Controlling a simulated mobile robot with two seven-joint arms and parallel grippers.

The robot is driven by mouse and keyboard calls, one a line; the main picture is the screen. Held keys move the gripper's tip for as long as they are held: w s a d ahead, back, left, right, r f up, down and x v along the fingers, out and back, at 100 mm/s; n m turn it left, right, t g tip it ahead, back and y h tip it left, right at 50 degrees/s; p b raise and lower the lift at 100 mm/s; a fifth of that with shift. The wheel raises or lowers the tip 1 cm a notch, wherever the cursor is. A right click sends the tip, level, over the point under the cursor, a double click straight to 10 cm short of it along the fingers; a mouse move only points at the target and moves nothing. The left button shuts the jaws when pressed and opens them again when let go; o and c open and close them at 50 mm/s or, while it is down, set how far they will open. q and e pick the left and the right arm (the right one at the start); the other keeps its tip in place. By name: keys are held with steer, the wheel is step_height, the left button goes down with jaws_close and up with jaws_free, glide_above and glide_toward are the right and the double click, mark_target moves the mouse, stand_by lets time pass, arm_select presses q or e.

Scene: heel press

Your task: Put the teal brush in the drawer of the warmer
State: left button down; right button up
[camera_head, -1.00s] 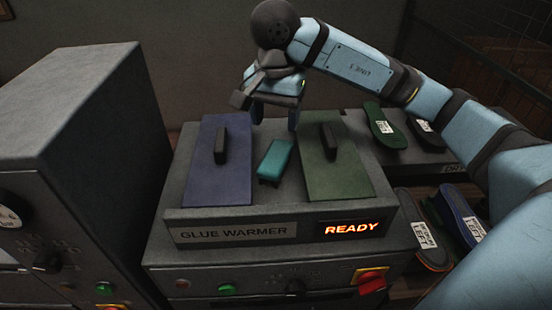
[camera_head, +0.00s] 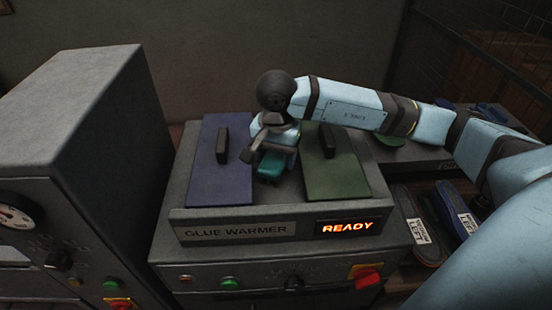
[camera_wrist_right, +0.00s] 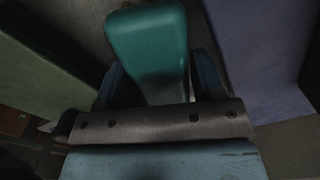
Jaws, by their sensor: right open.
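The teal brush (camera_head: 269,174) lies on top of the glue warmer (camera_head: 181,228), between the blue lid and the green lid. My right gripper (camera_head: 274,158) is over the brush from above and hides much of it. In the right wrist view the teal brush (camera_wrist_right: 150,45) extends between the two open fingers (camera_wrist_right: 160,82), one on each side; I cannot tell whether they touch it. No open drawer shows on the visible front of the warmer. My left gripper is not in view.
The blue lid (camera_head: 222,180) and green lid (camera_head: 340,178) have upright dark handles beside my gripper. A tall grey machine (camera_head: 90,130) stands at the left. Insoles (camera_head: 424,236) lie on a rack at the right. The warmer's front has knobs and a lit READY sign (camera_head: 347,226).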

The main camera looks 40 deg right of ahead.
steer(key=shift+c, duration=0.3)
steer(key=c, duration=0.6)
steer(key=shift+r, duration=0.1)
step_height(320, 180, up, 12)
steer(key=b, duration=0.2)
step_height(320, 180, up, 8)
glide_above(276, 154)
steer(key=shift+s+a, duration=0.1)
